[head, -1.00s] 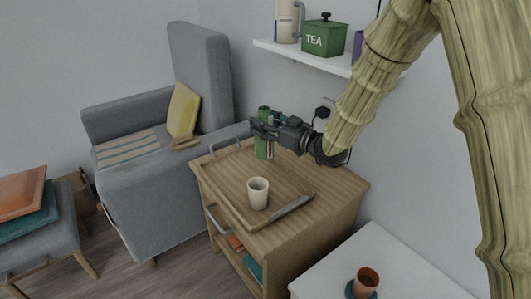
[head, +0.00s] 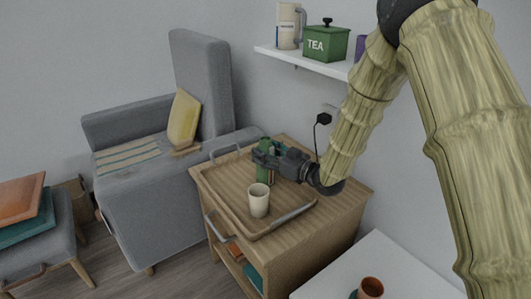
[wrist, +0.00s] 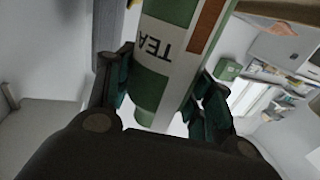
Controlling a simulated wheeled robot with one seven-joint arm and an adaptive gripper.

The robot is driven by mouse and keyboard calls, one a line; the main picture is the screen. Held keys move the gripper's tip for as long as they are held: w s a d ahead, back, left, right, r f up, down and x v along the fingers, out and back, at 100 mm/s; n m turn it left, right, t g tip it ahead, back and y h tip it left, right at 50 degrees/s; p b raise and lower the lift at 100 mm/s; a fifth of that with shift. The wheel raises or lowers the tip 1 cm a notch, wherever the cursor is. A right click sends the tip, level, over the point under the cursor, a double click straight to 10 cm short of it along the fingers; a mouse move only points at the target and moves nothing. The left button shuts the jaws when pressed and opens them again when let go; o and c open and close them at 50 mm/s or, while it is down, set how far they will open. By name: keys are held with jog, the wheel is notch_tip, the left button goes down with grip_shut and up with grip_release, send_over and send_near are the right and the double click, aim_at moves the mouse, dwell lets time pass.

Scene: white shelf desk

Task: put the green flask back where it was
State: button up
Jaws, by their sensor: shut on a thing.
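The green flask (head: 263,174) is upright in the jaws of my gripper (head: 262,158), over the back part of the wooden tray (head: 234,209) on the wooden cabinet. I cannot tell whether its base touches the tray. In the wrist view the flask (wrist: 170,12) shows green and white bands, a brown strip and the letters "TEA". There my gripper (wrist: 160,92) has its dark green finger pads on either side of it. The fingers hide part of the flask in the head view.
A cream cup (head: 259,201) stands on the tray, in front of the flask. A wall shelf (head: 300,61) above holds a green TEA tin (head: 326,42) and a pale jug (head: 288,26). A grey armchair (head: 155,206) is at left; a white table (head: 385,270) with a brown cup (head: 371,287) is at front right.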

jog(key=o, duration=1.4)
jog(key=shift+f, duration=0.1)
jog(key=shift+c, duration=0.2)
jog(key=p+v, duration=0.1)
jog(key=v, duration=1.1)
jog(key=shift+p, duration=0.35)
